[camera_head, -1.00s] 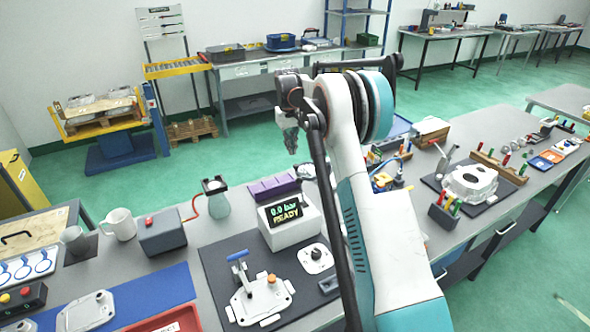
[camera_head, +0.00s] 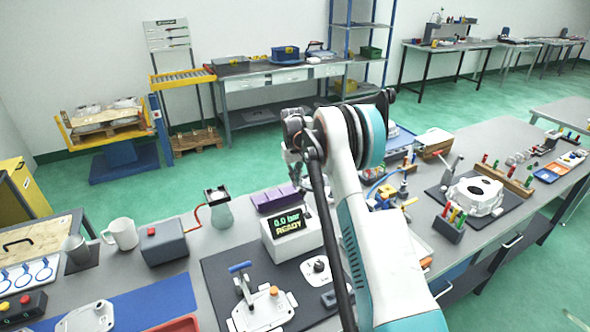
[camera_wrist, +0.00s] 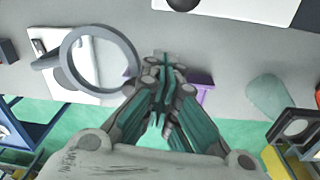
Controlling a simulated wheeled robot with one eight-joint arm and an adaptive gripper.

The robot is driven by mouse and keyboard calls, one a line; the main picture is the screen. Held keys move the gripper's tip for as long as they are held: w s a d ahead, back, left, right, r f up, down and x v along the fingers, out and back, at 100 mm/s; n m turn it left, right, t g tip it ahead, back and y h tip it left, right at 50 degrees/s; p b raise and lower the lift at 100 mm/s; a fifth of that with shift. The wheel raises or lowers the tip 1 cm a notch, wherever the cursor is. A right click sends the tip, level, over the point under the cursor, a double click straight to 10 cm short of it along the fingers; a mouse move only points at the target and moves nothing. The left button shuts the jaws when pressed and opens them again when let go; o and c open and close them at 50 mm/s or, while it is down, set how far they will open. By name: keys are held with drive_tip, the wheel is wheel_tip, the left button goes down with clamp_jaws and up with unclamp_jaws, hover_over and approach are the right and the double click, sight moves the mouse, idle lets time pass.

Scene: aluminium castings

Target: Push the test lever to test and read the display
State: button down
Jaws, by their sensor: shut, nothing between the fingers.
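The display (camera_head: 289,222) is a white box on the bench, its dark screen reading "0.0 bar READY". In front of it on a dark mat stands a white fixture (camera_head: 262,312) with a blue-handled lever (camera_head: 240,268) standing up. To its right is a small white plate with a dark round knob (camera_head: 318,266). I cannot tell for sure which of these is the test lever. My gripper (camera_head: 300,178) hangs above and behind the display, apart from it. In the wrist view my gripper (camera_wrist: 162,62) is shut and empty, over the bench.
A purple block (camera_head: 276,199) sits behind the display; a green flask (camera_head: 221,212) and a grey box (camera_head: 163,242) stand to its left. A grey ring (camera_wrist: 98,60) is close by in the wrist view. My arm covers the bench right of the mat.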

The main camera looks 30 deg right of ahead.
drive_tip(key=shift+s+a+r, duration=0.15)
drive_tip(key=shift+s+r, duration=0.1)
drive_tip(key=shift+s, duration=0.7)
drive_tip(key=shift+s+a+r, duration=0.15)
drive_tip(key=shift+s+r, duration=0.05)
drive_tip(key=shift+s, duration=0.75)
drive_tip(key=shift+s, duration=0.15)
drive_tip(key=shift+s+r+t, duration=0.2)
drive_tip(key=shift+t, duration=0.1)
drive_tip(key=shift+s+r, duration=0.1)
drive_tip(key=shift+s, duration=0.05)
drive_tip(key=shift+s+r+t+b, duration=0.2)
drive_tip(key=shift+s+t+b, duration=0.2)
drive_tip(key=shift+s+t, duration=0.1)
drive_tip(key=shift+s+r+t+b, duration=0.15)
drive_tip(key=shift+s+t+b, duration=0.25)
drive_tip(key=shift+t, duration=0.1)
drive_tip(key=s+t+b, duration=0.6)
drive_tip(key=s, duration=0.2)
drive_tip(key=shift+s+r, duration=0.4)
drive_tip(key=shift+r, duration=0.05)
drive_tip(key=shift+s+f, duration=0.1)
